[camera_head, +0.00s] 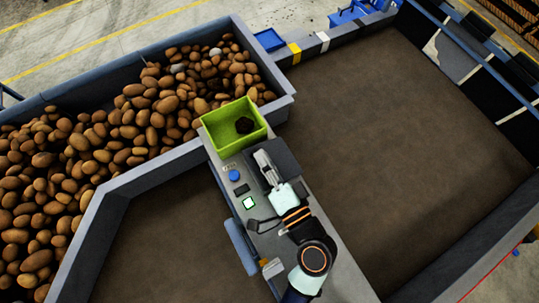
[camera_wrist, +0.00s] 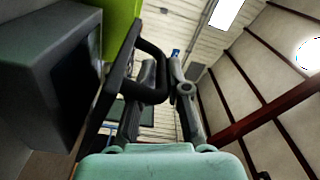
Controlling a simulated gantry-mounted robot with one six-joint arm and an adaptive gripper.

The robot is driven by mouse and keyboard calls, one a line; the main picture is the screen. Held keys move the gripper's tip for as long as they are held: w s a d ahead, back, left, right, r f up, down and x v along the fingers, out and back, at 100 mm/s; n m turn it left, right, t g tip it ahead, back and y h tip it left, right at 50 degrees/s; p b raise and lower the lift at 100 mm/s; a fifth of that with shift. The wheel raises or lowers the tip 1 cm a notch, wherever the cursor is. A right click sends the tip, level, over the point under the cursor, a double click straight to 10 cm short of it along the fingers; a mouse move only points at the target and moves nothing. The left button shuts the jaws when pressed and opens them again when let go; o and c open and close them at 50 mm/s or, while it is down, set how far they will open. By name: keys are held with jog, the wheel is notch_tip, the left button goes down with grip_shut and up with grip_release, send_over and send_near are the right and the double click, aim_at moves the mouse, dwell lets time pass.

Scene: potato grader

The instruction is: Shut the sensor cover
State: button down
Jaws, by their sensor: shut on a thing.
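The sensor housing is a dark grey box (camera_head: 284,157) on the grey console, beyond the wrist. In the wrist view it fills the left side (camera_wrist: 45,75). A thin black sensor cover (camera_wrist: 117,85) with a looped black handle (camera_wrist: 153,60) stands edge-on there, with a gap between it and the box face. My gripper (camera_head: 264,158) is at the box's left side, and in the wrist view its fingers (camera_wrist: 165,85) are shut on the handle. In the head view the gripper largely hides the cover, so its exact angle is unclear.
A green bin (camera_head: 215,122) with a dark lump stands just beyond the box. The console (camera_head: 222,167) carries a blue button (camera_head: 234,176) and a lit white-green square (camera_head: 249,203). Potatoes (camera_head: 150,110) fill the hopper at left. Brown belts lie on both sides.

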jog(key=shift+s+a+r, duration=0.1)
jog(key=shift+s+a, duration=0.05)
jog(key=shift+a, duration=0.15)
